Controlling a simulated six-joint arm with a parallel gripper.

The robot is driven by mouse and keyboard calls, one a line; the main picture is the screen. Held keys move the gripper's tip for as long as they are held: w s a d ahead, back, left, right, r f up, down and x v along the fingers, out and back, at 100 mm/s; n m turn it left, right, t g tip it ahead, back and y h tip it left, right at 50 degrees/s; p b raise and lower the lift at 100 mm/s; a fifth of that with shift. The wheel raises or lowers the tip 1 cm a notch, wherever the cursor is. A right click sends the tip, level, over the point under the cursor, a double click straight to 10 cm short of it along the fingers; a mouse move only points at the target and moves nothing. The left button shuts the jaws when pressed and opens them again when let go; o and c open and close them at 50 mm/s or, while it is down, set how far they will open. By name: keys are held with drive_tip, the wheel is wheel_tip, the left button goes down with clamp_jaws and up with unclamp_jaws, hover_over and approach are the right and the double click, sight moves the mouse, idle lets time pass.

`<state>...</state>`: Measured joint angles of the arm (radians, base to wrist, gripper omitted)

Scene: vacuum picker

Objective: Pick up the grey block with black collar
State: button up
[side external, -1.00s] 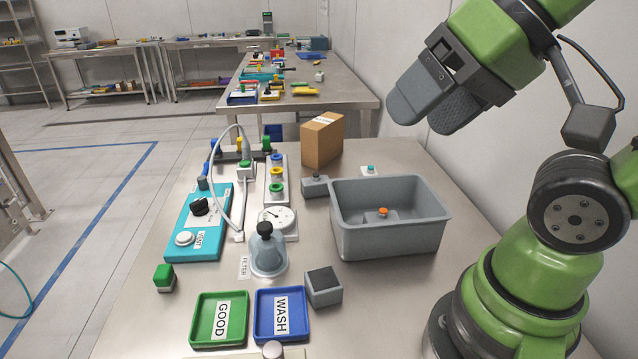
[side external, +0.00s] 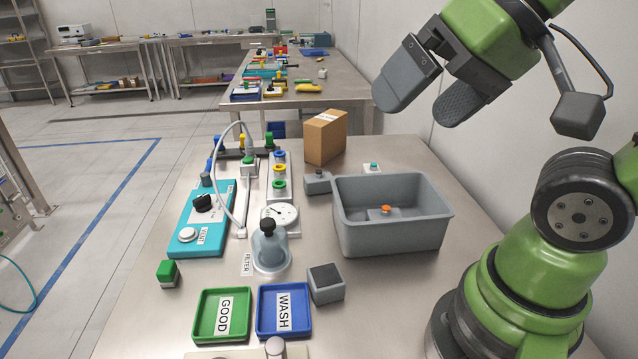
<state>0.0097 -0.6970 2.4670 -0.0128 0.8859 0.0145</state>
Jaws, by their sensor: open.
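A small grey block with a dark round top (side external: 318,182) sits on the table just left of the grey bin. A grey cube with a black square top (side external: 327,285) stands at the right of the blue tray. A grey block with an orange top (side external: 386,212) sits inside the bin. I cannot tell for sure which one has the black collar; the small block's details are too small. My gripper (side external: 421,107) is open and empty, high above the table, up and to the right of these blocks, touching nothing.
The grey bin (side external: 393,238) has raised walls. A green GOOD tray (side external: 207,329) and blue WASH tray (side external: 265,327) lie in front. A cardboard box (side external: 325,137), teal VENT unit (side external: 183,243), gauge (side external: 281,214) and clear filter bowl (side external: 270,257) crowd the middle and left.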

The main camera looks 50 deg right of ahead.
drive_tip(key=w+d+m+g+h, duration=0.15)
drive_tip(key=w+d, duration=0.25)
drive_tip(key=w, duration=0.5)
drive_tip(key=m+g+h, duration=0.1)
drive_tip(key=g+h, duration=0.1)
drive_tip(key=h, duration=0.1)
hover_over(319, 174)
drive_tip(key=s+a, duration=0.5)
drive_tip(key=s, duration=0.1)
wheel_tip(319, 174, down, 14)
drive_tip(key=r, duration=0.1)
drive_tip(key=x, duration=0.9)
drive_tip(key=d+x, duration=0.1)
drive_tip(key=x, duration=0.3)
drive_tip(key=shift+s+d+f, duration=0.1)
drive_tip(key=shift+s+f, duration=0.1)
drive_tip(key=shift+w+x, duration=0.2)
drive_tip(key=shift+x, duration=1.25)
drive_tip(key=shift+w+x, duration=0.2)
drive_tip(key=shift+x, duration=1.2)
drive_tip(key=shift+r, duration=0.15)
drive_tip(key=c, duration=1)
